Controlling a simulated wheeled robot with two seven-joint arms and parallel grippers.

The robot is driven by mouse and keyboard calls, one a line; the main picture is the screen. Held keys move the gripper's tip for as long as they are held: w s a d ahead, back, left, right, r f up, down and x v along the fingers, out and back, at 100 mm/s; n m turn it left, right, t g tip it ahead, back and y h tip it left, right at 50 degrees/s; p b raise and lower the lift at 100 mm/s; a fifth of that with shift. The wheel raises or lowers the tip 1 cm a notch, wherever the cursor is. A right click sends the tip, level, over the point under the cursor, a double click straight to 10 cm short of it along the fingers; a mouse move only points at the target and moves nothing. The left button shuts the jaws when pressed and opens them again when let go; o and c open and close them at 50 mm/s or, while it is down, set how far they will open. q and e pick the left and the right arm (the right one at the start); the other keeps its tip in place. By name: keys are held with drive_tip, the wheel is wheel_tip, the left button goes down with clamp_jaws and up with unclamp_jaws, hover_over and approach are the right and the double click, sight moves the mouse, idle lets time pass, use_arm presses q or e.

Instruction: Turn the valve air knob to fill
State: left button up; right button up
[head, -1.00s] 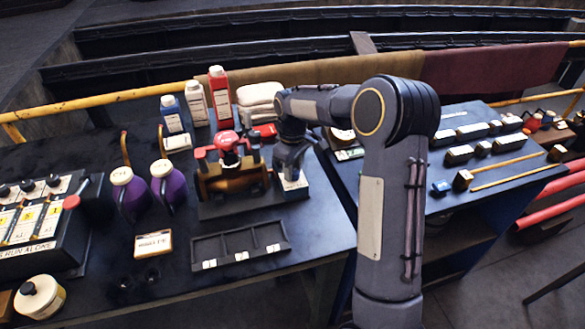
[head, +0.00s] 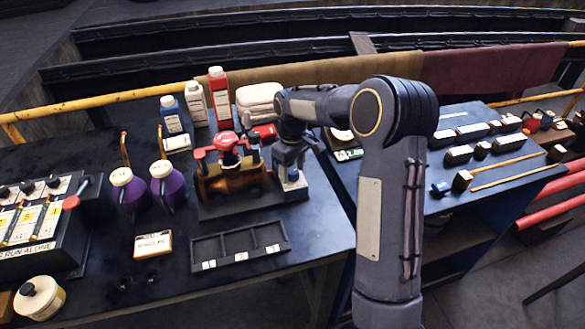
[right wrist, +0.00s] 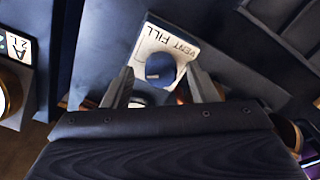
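The valve air knob (right wrist: 160,68) shows in the right wrist view as a dark blue round piece. It sits on a pale plate (right wrist: 178,38) lettered VENT and FILL. My right gripper (right wrist: 162,88) has its two fingers apart, one on each side of the knob in that view. I see no clear contact, and the knob's pointer direction cannot be told. In the head view my right gripper (head: 290,166) points down over the small blue-and-white valve block (head: 295,184), right of the brass and red assembly (head: 232,180). The gripper hides the block's top. My left gripper is not in view.
Purple jugs (head: 168,185) and a control box (head: 38,225) stand to the left. A dark compartment tray (head: 240,245) lies in front.

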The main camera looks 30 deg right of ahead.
sight(292, 171)
wheel_tip(292, 171, up, 8)
drive_tip(key=shift+f, duration=0.1)
idle(0.5)
idle(0.4)
drive_tip(key=s+a+r+m+t+y, duration=0.2)
drive_tip(key=s+a+r, duration=0.15)
drive_tip(key=s, duration=0.75)
drive_tip(key=s+a+r+m+t+y, duration=0.15)
drive_tip(key=s+a, duration=0.25)
drive_tip(key=s, duration=0.7)
drive_tip(key=s+a+f+m+t, duration=0.2)
drive_tip(key=s+a+f, duration=0.2)
drive_tip(key=s, duration=0.3)
drive_tip(key=shift+s, duration=0.25)
